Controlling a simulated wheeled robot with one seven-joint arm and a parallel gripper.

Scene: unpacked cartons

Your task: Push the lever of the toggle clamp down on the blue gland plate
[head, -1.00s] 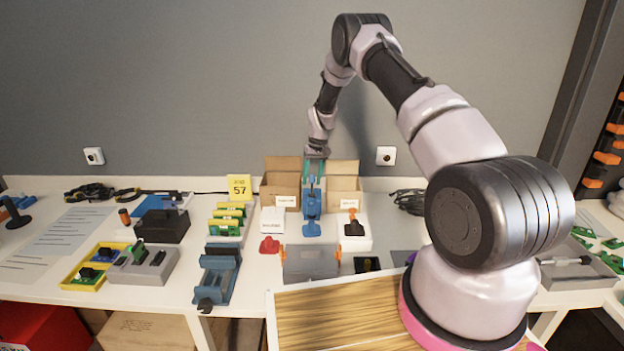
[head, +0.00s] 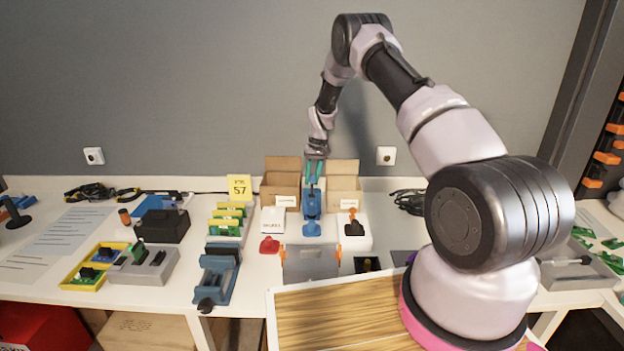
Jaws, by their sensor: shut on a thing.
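The blue toggle clamp (head: 312,208) stands upright on the table between two open cartons, with its base towards me. Its blue gland plate is hard to tell apart from the clamp at this size. My gripper (head: 314,174) reaches down from above with teal fingers at the top of the clamp. The fingers are shut on the upright lever, which they largely hide. The exact contact is too small to see.
Open cartons (head: 281,178) (head: 343,180) flank the gripper closely. A black and orange clamp (head: 354,226) stands at right, a red part (head: 269,245) at left. A grey box (head: 311,262) lies in front. A yellow sign (head: 239,187) stands further left.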

